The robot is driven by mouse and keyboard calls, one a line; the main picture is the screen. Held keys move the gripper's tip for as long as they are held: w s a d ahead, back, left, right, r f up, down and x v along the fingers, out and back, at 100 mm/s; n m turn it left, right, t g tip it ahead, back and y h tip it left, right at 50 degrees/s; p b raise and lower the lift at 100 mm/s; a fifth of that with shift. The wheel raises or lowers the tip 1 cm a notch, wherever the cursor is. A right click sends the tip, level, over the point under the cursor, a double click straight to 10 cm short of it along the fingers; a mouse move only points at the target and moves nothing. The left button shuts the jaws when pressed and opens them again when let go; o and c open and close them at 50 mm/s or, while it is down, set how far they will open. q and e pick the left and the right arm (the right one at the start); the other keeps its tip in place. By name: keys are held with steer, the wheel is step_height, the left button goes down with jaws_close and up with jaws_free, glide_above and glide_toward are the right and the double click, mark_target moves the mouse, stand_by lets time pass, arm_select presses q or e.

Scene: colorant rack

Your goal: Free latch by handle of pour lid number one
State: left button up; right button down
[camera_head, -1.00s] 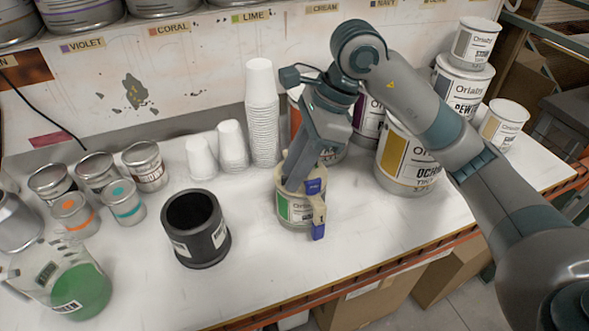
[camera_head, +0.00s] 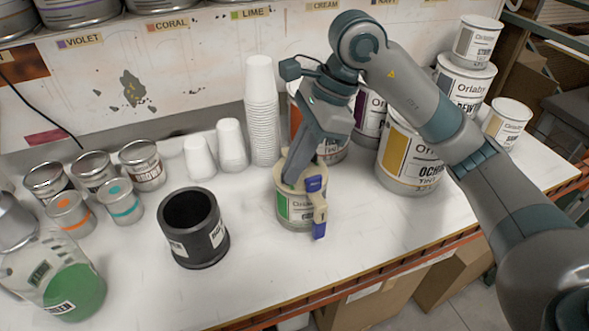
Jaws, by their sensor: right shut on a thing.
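A paint can with a green label (camera_head: 289,207) stands upright on the white bench, with a cream pour lid (camera_head: 281,170) on top. A cream handle with blue end pieces (camera_head: 319,206) sits at the lid's front right. My right gripper (camera_head: 298,182) reaches down onto the lid beside the handle and is shut on part of it. The gripper's body hides most of the lid top and the latch, so I cannot tell how the latch sits. My left gripper is not in view.
A black open container (camera_head: 194,228) stands left of the can. Stacked white cups (camera_head: 261,112) are behind it. A large ochre can (camera_head: 409,160) stands close on the right, with more cans behind. A green-filled jug (camera_head: 62,285) is at front left. The bench front is clear.

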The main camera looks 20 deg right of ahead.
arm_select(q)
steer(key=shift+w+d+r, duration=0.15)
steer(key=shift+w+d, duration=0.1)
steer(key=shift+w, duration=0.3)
arm_select(e)
steer(key=c, duration=1.9)
jaws_free()
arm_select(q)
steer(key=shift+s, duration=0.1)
